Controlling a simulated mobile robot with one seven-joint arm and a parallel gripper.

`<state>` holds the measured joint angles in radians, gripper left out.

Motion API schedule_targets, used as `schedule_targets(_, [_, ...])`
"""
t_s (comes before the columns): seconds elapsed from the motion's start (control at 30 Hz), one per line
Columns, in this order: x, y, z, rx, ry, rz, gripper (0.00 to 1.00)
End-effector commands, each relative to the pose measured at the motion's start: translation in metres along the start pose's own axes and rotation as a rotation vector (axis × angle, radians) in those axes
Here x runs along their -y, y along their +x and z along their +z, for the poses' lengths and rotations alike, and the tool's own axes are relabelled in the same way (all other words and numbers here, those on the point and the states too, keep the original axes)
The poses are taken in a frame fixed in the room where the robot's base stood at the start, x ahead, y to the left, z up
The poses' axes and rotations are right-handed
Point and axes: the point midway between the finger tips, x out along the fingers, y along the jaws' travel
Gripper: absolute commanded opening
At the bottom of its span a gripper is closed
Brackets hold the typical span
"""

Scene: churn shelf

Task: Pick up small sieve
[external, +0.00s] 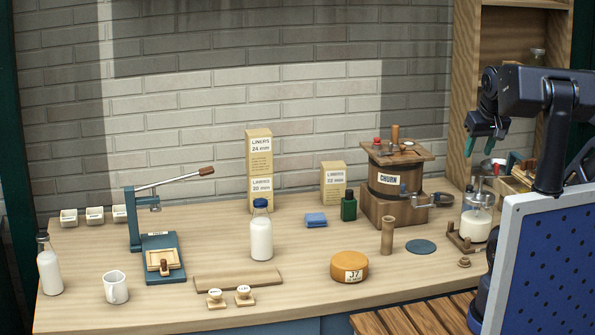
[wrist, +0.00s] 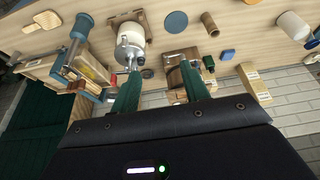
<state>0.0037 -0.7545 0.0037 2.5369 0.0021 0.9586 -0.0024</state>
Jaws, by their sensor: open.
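My gripper (external: 480,148) is raised at the right, above the back right of the worktop. Its two green fingers are apart with nothing between them; they also show in the wrist view (wrist: 160,72). I cannot identify the small sieve for certain.
The wooden churn (external: 385,185) stands left of my gripper. A milk jar on a stand (external: 476,222) is below it, beside a blue disc (external: 421,246) and a wooden cylinder (external: 387,236). Shelving (external: 505,45) rises behind. The worktop's front middle holds an orange round block (external: 349,266).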

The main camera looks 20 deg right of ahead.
Motion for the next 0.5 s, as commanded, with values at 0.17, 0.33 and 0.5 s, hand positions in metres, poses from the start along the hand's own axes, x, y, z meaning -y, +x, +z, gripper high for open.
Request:
schedule_targets(0.17, [0.000, 0.000, 0.000, 0.000, 0.000, 0.000, 0.42])
schedule_targets(0.33, [0.000, 0.001, -0.003, 0.003, -0.013, 0.001, 0.42])
schedule_targets(0.5, [-0.003, 0.006, -0.025, 0.028, -0.121, 0.004, 0.42])
